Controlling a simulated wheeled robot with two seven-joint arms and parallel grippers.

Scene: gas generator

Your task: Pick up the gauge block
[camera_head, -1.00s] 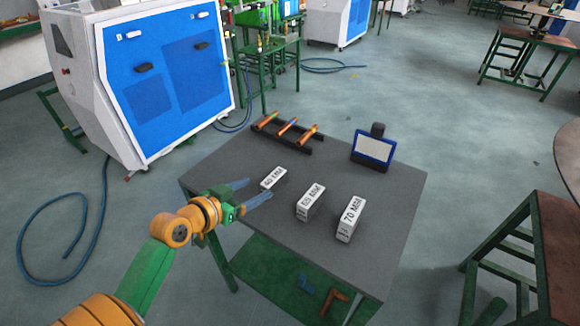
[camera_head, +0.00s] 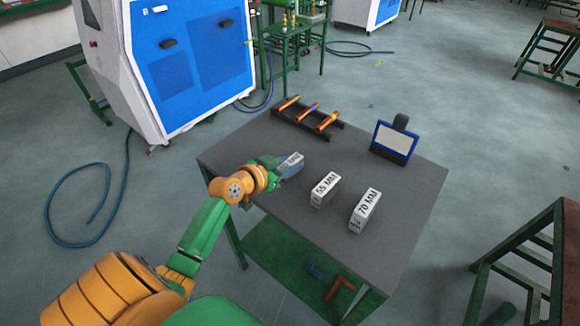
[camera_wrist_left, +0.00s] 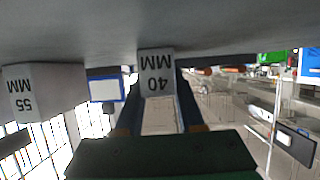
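The gauge block marked 40 MM (camera_head: 292,158) stands on the dark grey table (camera_head: 270,232) at its left side. In the left wrist view the block (camera_wrist_left: 157,75) sits between the two dark blue fingers of my left gripper (camera_wrist_left: 158,100). The fingers lie close along its sides; I cannot tell whether they press on it. In the head view my left gripper (camera_head: 278,167) partly hides the block. The 55 MM block (camera_head: 325,190) and the taller 70 MM block (camera_head: 365,211) stand apart to the right. My right gripper is not in view.
A black rack with orange-handled tools (camera_head: 308,118) lies at the table's back left. A blue-framed display (camera_head: 395,140) stands at the back right. The tabletop between these and the blocks is clear. A blue and white machine (camera_head: 190,60) stands beyond the table.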

